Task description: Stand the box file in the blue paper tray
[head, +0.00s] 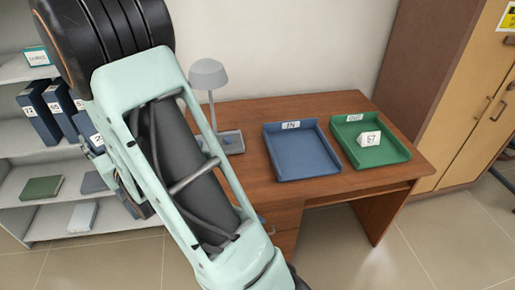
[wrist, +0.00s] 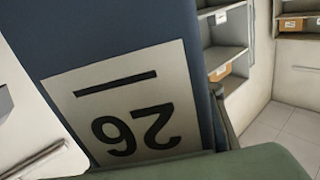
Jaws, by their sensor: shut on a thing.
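A dark blue box file (wrist: 120,25) fills much of the wrist view, very close to the camera. Its white label (wrist: 130,105) has a black bar and a number that looks like 26, turned upside down. My gripper (wrist: 215,165) shows as a grey-green shape along the bottom of the wrist view, shut on this file. The blue paper tray (head: 302,165), labelled IN, lies empty on the desk.
A green tray (head: 385,152) with a small white block (head: 368,139) stands right of the blue one. A grey lamp (head: 208,75) stands on the wooden desk (head: 250,118). Shelves (head: 20,180) with box files (head: 38,112) are at left, a cabinet (head: 465,90) at right.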

